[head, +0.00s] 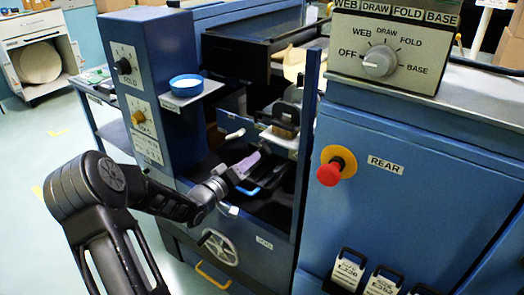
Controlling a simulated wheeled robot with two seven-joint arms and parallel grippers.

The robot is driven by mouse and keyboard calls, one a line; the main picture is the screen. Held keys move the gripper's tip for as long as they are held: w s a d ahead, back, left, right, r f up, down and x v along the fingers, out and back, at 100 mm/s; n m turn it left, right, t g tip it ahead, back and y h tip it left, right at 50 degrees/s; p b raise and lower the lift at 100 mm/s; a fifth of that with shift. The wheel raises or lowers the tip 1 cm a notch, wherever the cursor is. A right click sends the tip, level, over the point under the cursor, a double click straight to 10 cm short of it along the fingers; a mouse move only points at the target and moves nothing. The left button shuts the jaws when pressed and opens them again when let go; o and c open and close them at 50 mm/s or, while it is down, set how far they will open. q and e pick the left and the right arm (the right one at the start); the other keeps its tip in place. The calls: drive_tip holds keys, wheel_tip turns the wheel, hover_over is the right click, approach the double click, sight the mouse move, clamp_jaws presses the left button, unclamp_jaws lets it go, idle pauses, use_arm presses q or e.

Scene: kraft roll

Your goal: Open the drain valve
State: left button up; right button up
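A grey spoked handwheel (219,247) is on the front of the blue machine, below the dark bay. No readable label names it as the drain valve, so I cannot tell if it is. My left gripper (243,166) reaches from the left into the bay, above and slightly right of the handwheel and apart from it. Its fingers are small and blend with the dark parts there, so their opening is unclear. A blue handle-like part (251,188) shows just below the gripper; I cannot tell whether they touch. My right gripper is out of view.
A yellow handle (212,277) is below the handwheel. A blue column with knobs (140,85) stands left of the bay, with a blue bowl (186,85) on a shelf. Right are a red stop button (328,174) and a selector dial (379,62). Open floor lies left.

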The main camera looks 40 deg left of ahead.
sight(264, 149)
use_arm(q)
drive_tip(key=w, duration=0.7)
clamp_jaws()
idle(0.3)
